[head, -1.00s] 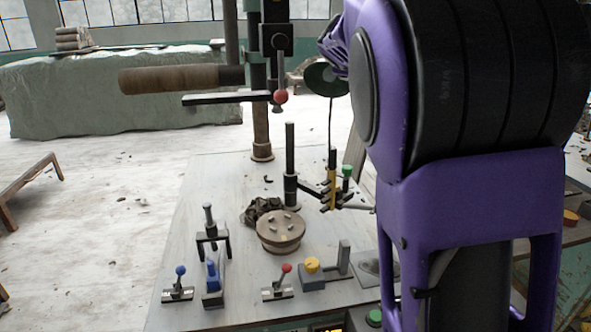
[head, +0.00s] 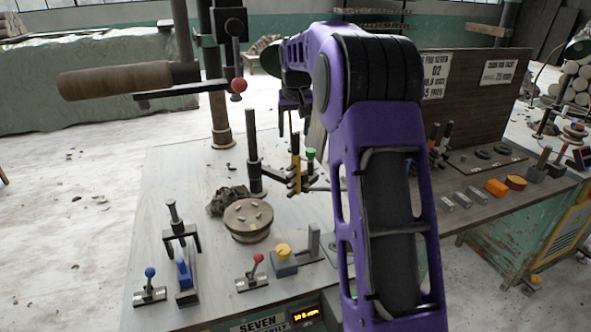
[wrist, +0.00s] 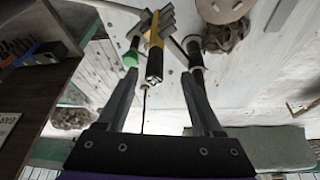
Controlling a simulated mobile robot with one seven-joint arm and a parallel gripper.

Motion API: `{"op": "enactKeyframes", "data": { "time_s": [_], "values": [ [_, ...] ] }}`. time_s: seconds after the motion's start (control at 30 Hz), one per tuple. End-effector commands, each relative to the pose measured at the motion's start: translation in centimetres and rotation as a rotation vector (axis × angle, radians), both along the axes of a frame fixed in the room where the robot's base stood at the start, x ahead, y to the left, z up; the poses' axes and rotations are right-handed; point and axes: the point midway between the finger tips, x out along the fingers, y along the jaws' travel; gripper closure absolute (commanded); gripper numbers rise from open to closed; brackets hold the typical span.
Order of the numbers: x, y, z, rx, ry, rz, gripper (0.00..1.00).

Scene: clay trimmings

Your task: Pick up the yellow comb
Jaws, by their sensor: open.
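The yellow comb (head: 296,170) stands upright on the bench, with a dark top end and prongs low down. In the wrist view the yellow comb (wrist: 155,42) points its dark end at the camera, with grey prongs beyond. My gripper (wrist: 160,78) is open and empty; its two fingers lie on either side of the comb's dark end in the picture, apart from it.
A green-topped tool (head: 310,156) stands close to the comb's right. A dark post (head: 253,155) stands to its left. A round wooden block (head: 248,222), a dark crumpled lump (head: 225,202) and small levers are nearer. A drill press lever (head: 130,80) juts out left.

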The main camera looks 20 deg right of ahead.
Motion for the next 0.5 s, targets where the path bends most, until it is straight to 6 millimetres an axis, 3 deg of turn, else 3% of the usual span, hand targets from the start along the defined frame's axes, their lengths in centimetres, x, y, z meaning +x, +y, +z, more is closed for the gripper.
{"op": "enactKeyframes", "data": {
  "time_s": [0.2, 0.5],
  "values": [
    [1.4, -0.4, -3.5, -0.001, 0.001, 0.000, 0.32],
    [2.3, -1.1, -5.8, -0.002, 0.001, -0.001, 0.32]
  ]
}}
